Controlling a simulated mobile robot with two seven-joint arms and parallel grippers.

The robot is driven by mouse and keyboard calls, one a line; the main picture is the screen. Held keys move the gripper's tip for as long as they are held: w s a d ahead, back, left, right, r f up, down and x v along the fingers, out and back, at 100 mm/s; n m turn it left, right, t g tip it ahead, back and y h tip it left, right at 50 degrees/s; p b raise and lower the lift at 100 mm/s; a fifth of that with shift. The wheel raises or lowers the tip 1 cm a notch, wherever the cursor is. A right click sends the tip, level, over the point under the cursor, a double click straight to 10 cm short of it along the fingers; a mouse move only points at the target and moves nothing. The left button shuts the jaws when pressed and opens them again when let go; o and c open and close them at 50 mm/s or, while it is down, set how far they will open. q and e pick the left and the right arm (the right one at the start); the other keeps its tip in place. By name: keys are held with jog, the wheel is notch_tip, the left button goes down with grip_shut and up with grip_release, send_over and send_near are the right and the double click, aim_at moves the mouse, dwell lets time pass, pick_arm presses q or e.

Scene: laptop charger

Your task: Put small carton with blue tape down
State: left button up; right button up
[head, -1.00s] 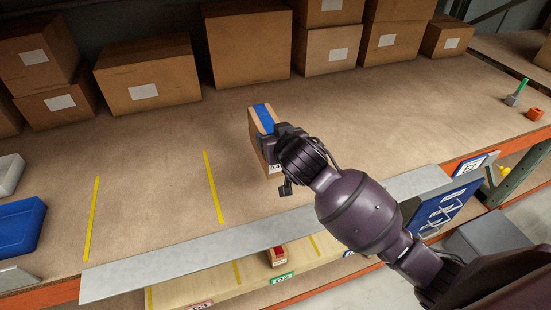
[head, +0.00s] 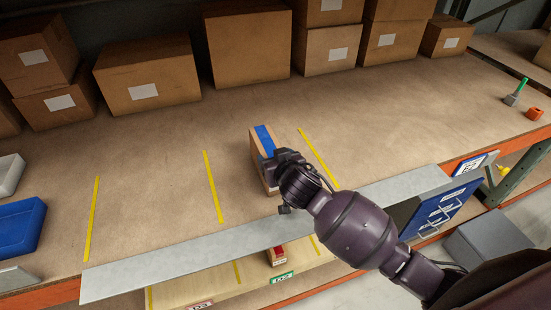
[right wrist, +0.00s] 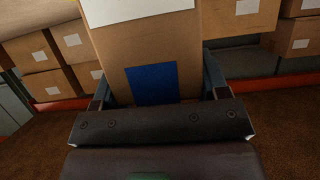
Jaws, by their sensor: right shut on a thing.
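The small carton with blue tape (head: 262,150) is at the upper shelf surface, between two yellow lines, in the head view. Its blue tape strip runs across the top. My right gripper (head: 276,168) is shut on the carton from its right side. In the right wrist view the carton (right wrist: 150,55) fills the middle between the two fingers, with the blue tape (right wrist: 153,84) and a white label showing. The carton looks upright and at or very near the shelf surface; its underside is hidden, so contact is not certain. My left gripper is in neither view.
Large cartons (head: 248,45) line the back of the shelf (head: 150,150). A blue bin (head: 20,228) stands at the left. A metal strip (head: 190,255) runs along the front edge. A lower shelf holds a small carton with red tape (head: 277,256). The shelf's middle is largely clear.

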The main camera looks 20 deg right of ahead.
jog(key=o, duration=1.5)
jog(key=shift+f, duration=0.1)
jog(key=shift+s+r, duration=0.2)
jog(key=v, duration=1.1)
jog(key=shift+s+r+b, duration=0.2)
jog(key=shift+s+b, duration=0.1)
jog(key=shift+b, duration=0.1)
